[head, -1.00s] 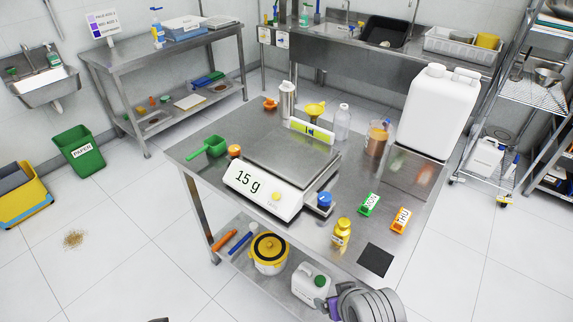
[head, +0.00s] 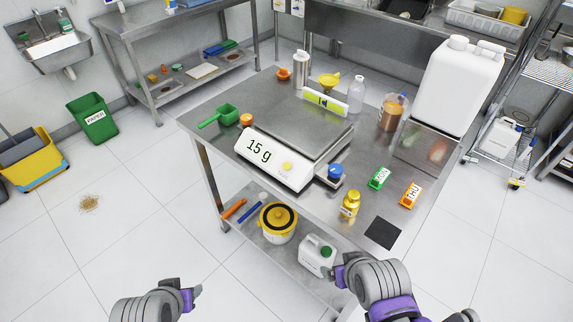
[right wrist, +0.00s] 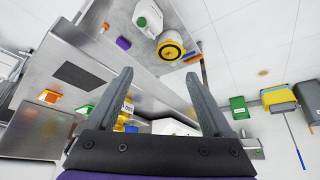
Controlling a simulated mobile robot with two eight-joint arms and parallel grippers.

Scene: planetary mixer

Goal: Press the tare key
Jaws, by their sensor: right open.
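A white scale (head: 276,158) with a steel top plate stands on the steel table, its display (head: 259,151) reading "15 g". The tare key (head: 287,167) is a round yellow button on its front panel, right of the digits, and nothing touches it. My right gripper (head: 337,274) is low in front of the table, well short of the key. In the right wrist view its two fingers (right wrist: 160,85) are spread and empty; a white part of the scale (right wrist: 172,127) shows partly hidden behind the gripper. My left gripper (head: 196,290) is at the lower left, away from the table; its jaw opening is unclear.
A blue-capped item (head: 336,171) and a yellow bottle (head: 350,204) stand near the scale's right front corner. Green (head: 379,178) and orange (head: 411,195) tags and a black square (head: 384,233) lie farther right. A white jerrycan (head: 460,85) stands behind. The lower shelf holds a yellow-lidded pot (head: 278,221).

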